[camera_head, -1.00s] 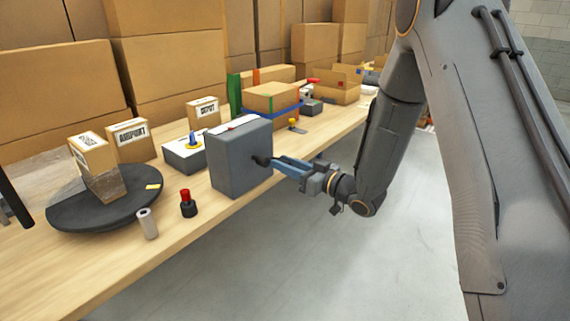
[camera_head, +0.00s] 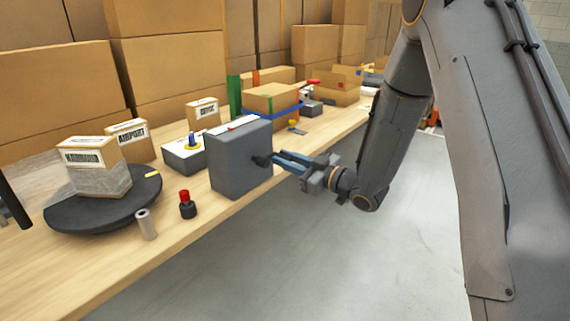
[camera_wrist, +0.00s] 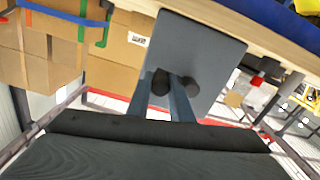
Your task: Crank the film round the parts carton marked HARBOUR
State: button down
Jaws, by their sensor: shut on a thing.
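The carton marked HARBOUR (camera_head: 84,157) stands upright on a round dark turntable (camera_head: 100,217) at the left of the bench. Its label faces my body camera. Clear film (camera_head: 112,183) lies around its lower part; its far sides are hidden. A grey crank box (camera_head: 240,160) stands to the right, with a dark crank (camera_head: 261,160) on its side. My gripper (camera_head: 276,159) is shut on the crank's handle. In the wrist view, the fingers reach the dark crank parts (camera_wrist: 160,82) in front of the box (camera_wrist: 195,45).
A red-topped button (camera_head: 187,204) and a small grey cylinder (camera_head: 146,224) stand near the bench's front edge. Cartons marked AIRPORT (camera_head: 128,140) and DEPOT (camera_head: 203,114) stand behind. A dark post (camera_head: 13,203) is at far left. The floor (camera_head: 300,250) before the bench is clear.

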jog(key=shift+r+n, duration=0.55)
jog(key=shift+n, duration=0.55)
jog(key=c, duration=1.9)
grip_release()
jog(key=shift+o, duration=0.2)
jog(key=b+v, duration=0.1)
jog(key=v, duration=0.6)
jog(key=shift+s+d, duration=0.25)
jog(key=shift+s, duration=0.1)
